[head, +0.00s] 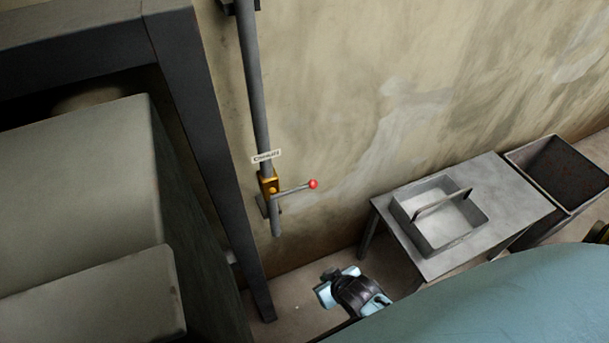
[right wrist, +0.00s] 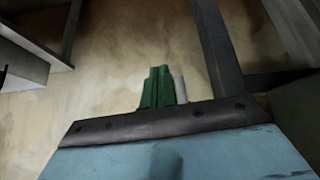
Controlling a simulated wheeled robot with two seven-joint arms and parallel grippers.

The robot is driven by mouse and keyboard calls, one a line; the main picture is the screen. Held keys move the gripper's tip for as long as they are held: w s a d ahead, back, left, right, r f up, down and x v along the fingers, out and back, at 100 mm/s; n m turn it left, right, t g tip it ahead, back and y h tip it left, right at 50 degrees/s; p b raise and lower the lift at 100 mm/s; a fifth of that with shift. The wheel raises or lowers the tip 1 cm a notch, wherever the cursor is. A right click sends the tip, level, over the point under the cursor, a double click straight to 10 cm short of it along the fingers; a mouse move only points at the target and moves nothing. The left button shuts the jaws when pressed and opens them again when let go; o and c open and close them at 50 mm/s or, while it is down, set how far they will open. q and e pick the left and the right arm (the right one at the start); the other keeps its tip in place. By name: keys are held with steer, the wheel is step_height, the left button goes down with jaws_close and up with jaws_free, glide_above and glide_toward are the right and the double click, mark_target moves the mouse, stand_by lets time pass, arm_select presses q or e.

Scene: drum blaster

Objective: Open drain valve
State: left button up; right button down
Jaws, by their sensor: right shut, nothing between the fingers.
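The drain valve has a yellow body (head: 269,186) on a grey vertical pipe (head: 252,90) against the wall. Its lever runs to the right and ends in a red knob (head: 313,184). A small lettered label (head: 266,156) sits just above the body; I cannot read it surely. My right gripper (head: 345,288), black and light blue, is below and right of the valve in the head view, apart from the lever. In the right wrist view its green fingers (right wrist: 160,87) are together and hold nothing. My left gripper is not in view.
A grey metal table (head: 510,190) stands against the wall at right, with an open tray with a handle (head: 435,240) on it. A dark open bin (head: 560,172) stands beyond it. A dark steel frame post (head: 205,150) and large grey box (head: 80,200) fill the left.

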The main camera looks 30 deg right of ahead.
steer(key=w+r+m+t+p, duration=0.1)
steer(key=w+r, duration=0.3)
steer(key=r, duration=1)
steer(key=w+d+r+t+p, duration=0.1)
steer(key=w+r+t+p, duration=0.2)
steer(key=r, duration=1.1)
steer(key=shift+w+d+m+h, duration=0.2)
steer(key=shift+w+m+h, duration=0.2)
steer(key=shift+w, duration=0.05)
glide_above(305, 187)
steer(key=s+a, duration=0.1)
steer(key=s, duration=0.2)
step_height(305, 187, down, 5)
steer(key=shift+w+f+b, duration=0.2)
steer(key=shift+f, duration=0.55)
steer(key=shift+w+f+b, duration=0.15)
steer(key=shift+f, duration=0.55)
steer(key=shift+w+f+b, duration=0.2)
steer(key=shift+f, duration=0.55)
